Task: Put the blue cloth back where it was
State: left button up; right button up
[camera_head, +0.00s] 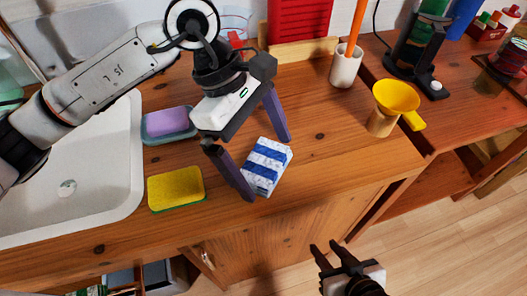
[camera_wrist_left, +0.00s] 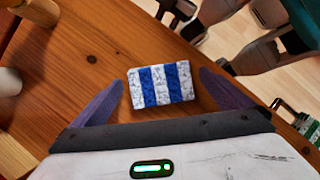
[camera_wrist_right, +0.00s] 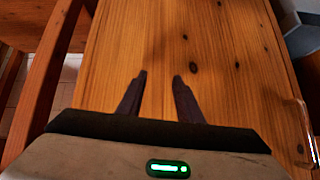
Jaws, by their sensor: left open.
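The blue cloth (camera_head: 266,166), folded with blue and white stripes, lies on the wooden counter (camera_head: 320,150) in the head view. It also shows between the fingers in the left wrist view (camera_wrist_left: 160,85). My left gripper (camera_head: 262,165) is open above the cloth, with one finger on each side of it. I cannot tell whether the fingers touch it. My right gripper (camera_head: 326,250) is low in front of the counter with its fingers apart and nothing between them; in the right wrist view (camera_wrist_right: 158,77) it faces a wooden cabinet front.
A yellow sponge (camera_head: 176,189) and a purple soap in a dish (camera_head: 168,123) lie left, beside the white sink (camera_head: 80,190). A yellow funnel on a jar (camera_head: 397,98) and a white cup (camera_head: 345,66) with an orange stick stand right. Counter right of the cloth is clear.

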pick_arm(q)
jog(key=shift+r+p, duration=0.3)
jog(key=v, duration=1.1)
jog(key=shift+a+r+b, duration=0.2)
jog(key=shift+r+b, duration=0.1)
jog(key=shift+b, duration=0.1)
dwell(0.6)
